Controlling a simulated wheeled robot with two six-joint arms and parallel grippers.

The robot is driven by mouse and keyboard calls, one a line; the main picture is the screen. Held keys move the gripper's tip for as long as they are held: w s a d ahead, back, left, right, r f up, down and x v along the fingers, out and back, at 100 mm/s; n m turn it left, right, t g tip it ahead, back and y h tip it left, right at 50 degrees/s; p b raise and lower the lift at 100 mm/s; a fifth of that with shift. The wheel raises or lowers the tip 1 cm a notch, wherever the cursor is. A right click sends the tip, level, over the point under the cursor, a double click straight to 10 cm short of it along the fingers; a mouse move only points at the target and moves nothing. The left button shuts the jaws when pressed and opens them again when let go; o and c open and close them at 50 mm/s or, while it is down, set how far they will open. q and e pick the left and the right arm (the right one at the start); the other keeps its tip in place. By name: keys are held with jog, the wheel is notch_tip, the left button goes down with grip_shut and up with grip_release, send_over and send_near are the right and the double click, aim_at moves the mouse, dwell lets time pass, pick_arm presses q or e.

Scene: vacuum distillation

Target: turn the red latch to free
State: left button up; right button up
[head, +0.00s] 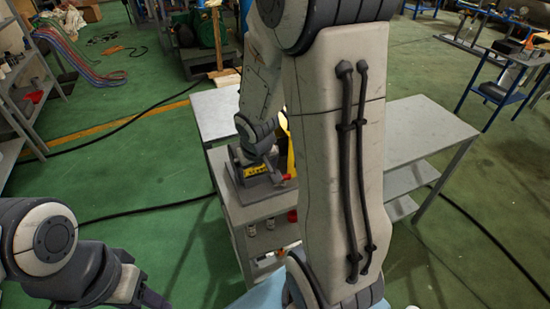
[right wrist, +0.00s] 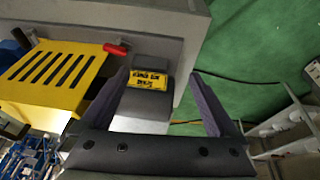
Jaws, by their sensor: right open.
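The red latch (right wrist: 117,49) is a small red handle beside the slotted yellow cover in the right wrist view. It also shows in the head view (head: 288,177), at the right side of the grey machine (head: 247,192). My right gripper (right wrist: 160,75) is open, its two dark fingers spread either side of a grey block with a yellow label (right wrist: 149,80). The latch lies beyond the left fingertip, apart from it and not between the fingers. In the head view my right arm hides part of the machine. My left gripper (head: 152,298) is partly cut off at the lower left.
The machine stands on a grey bench (head: 215,112) with shelves below. Another grey table (head: 425,130) is at the right. The yellow slotted cover (right wrist: 50,78) sits close to the latch. Black cables cross the green floor, which is open at the left.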

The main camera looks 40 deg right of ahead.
aim_at(284, 176)
jog(key=d+f+m+p, duration=0.1)
jog(key=d+f+m, duration=0.15)
jog(key=d, duration=0.75)
jog(key=shift+m+t, duration=0.25)
jog(key=shift+t, duration=0.05)
jog(key=b+x, duration=0.3)
jog(key=x, duration=0.1)
jog(key=b+x, duration=0.3)
jog(key=x, duration=0.1)
jog(key=shift+s+d+f, duration=0.1)
jog(key=shift+d+f, duration=0.1)
jog(key=shift+f, duration=0.15)
jog(key=shift+w+d+f+b, duration=0.15)
jog(key=shift+w+f+b, duration=0.15)
jog(key=shift+f+b, duration=0.25)
pick_arm(q)
notch_tip(284, 176, down, 5)
jog(key=shift+f, duration=0.15)
pick_arm(e)
jog(key=shift+c, duration=0.3)
